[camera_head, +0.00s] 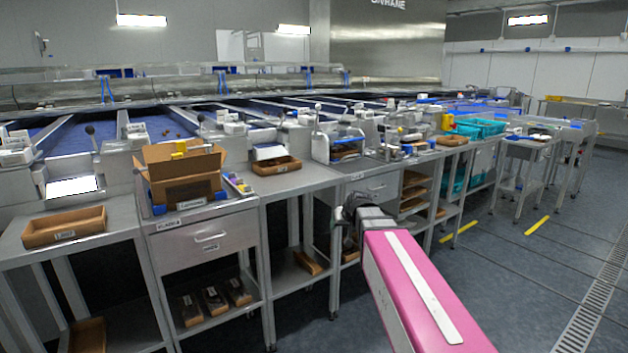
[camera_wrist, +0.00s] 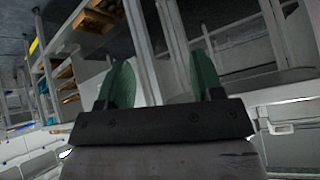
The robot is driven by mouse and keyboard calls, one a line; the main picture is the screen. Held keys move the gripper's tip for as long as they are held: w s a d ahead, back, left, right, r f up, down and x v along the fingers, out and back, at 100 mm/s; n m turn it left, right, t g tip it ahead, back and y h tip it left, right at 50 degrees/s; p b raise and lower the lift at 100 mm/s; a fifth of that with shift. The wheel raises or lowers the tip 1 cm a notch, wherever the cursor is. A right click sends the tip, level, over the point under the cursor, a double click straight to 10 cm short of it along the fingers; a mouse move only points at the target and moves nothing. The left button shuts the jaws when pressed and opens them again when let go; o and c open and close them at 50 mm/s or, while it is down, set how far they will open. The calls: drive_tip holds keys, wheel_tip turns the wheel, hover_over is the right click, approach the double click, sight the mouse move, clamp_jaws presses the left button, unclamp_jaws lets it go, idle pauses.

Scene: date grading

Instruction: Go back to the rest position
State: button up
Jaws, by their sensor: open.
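My arm, with a pink link, reaches forward from the lower right in the head view. My gripper (camera_head: 349,207) is at its far end, in front of the workbench, beside the bench legs. In the wrist view my gripper (camera_wrist: 160,85) shows two green fingers set apart with nothing between them. Beyond the fingers are metal legs and the underside of the bench. The fingertips are small in the head view.
A steel bench (camera_head: 310,180) runs along the left and middle. An open cardboard box (camera_head: 183,180) and a wooden tray (camera_head: 65,227) stand on it. Another tray (camera_head: 277,166) lies further right. The floor (camera_head: 500,265) at the right is clear, with yellow marks.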

drive_tip(key=s+d+f+g+h, duration=0.1)
drive_tip(key=s+d+f+g, duration=0.2)
drive_tip(key=s+f, duration=0.6)
drive_tip(key=s+d+f+m+g+h, duration=0.1)
drive_tip(key=s+d+f+g, duration=0.3)
drive_tip(key=s+f, duration=0.6)
drive_tip(key=shift+s+d+f+m+h, duration=0.3)
drive_tip(key=shift+s+d+h, duration=0.2)
drive_tip(key=shift+s+d, duration=0.5)
drive_tip(key=shift+s+a, duration=0.15)
drive_tip(key=shift+a, duration=0.05)
